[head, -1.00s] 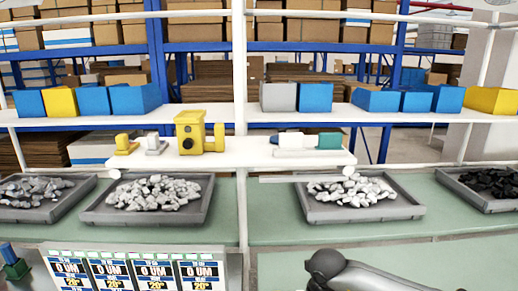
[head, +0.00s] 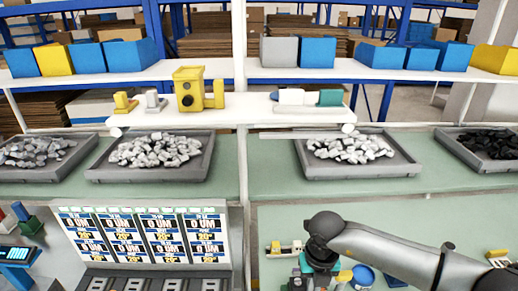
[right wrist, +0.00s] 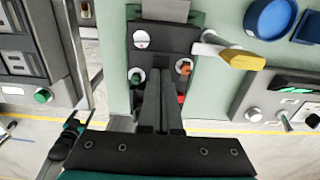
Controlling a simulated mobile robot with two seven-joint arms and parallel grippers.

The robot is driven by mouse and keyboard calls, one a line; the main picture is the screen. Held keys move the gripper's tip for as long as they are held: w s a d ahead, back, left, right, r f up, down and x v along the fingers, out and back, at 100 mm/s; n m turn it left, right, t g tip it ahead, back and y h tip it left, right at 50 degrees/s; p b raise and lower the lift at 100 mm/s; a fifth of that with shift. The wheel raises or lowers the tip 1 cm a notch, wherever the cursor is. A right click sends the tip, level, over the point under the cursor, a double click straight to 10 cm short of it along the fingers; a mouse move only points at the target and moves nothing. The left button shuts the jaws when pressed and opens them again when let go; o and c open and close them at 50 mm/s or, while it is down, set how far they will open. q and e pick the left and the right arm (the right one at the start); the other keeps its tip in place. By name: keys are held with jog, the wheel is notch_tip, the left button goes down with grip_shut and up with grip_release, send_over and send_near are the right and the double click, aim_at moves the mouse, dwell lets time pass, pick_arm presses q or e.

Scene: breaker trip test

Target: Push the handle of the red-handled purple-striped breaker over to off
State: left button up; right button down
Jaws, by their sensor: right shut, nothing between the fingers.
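My right gripper (right wrist: 160,76) is shut and empty in the right wrist view. Its fingers lie in front of a dark panel (right wrist: 158,38) with a white round mark. A small orange-red knob (right wrist: 184,67) sits just right of the fingertips, and a green knob (right wrist: 135,76) sits to their left. A red patch (right wrist: 181,98) shows lower, beside the fingers. I cannot make out a purple stripe or tell which part is the named breaker's handle. Contact is unclear. In the head view my right arm hides the fingers. My left gripper is out of view.
A yellow-tipped lever (right wrist: 240,59) sticks out right of the panel. In the head view, a panel of displays (head: 145,237) stands left, with trays of rocks (head: 205,165) behind.

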jog(key=shift+f, duration=0.15)
jog(key=shift+w+b, duration=0.25)
jog(key=shift+b, duration=0.2)
jog(key=shift+w, duration=0.3)
notch_tip(320, 180, up, 7)
jog(key=p, duration=0.5)
jog(key=shift+s, duration=0.1)
dwell(0.3)
